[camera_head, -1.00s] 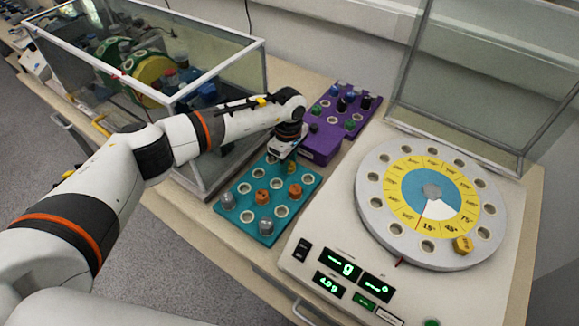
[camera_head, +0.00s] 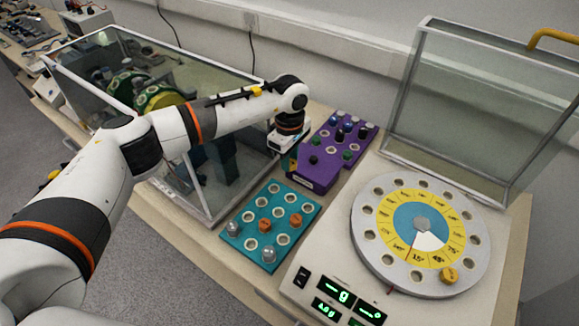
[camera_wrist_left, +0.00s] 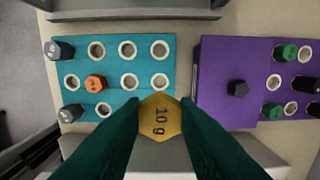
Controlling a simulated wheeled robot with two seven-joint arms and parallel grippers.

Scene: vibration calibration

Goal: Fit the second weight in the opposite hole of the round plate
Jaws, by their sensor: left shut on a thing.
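My left gripper (camera_head: 289,158) is above the gap between the teal rack and the purple rack. In the left wrist view its dark fingers are shut on a yellow hexagonal weight (camera_wrist_left: 160,117) marked 10 g, held above the teal rack. The round plate (camera_head: 403,218) lies to the right on the white instrument, with a ring of holes around its rim. One yellow weight (camera_head: 449,276) sits in a hole at its front right; the hole across from it, at the back left, looks empty. My right gripper is not in view.
The teal rack (camera_head: 250,211) holds orange and grey weights. The purple rack (camera_head: 315,173) holds green, black and other weights. A glass case (camera_head: 195,208) stands left of the racks. A raised clear lid (camera_head: 470,115) stands behind the plate. Lit displays (camera_head: 340,294) are in front.

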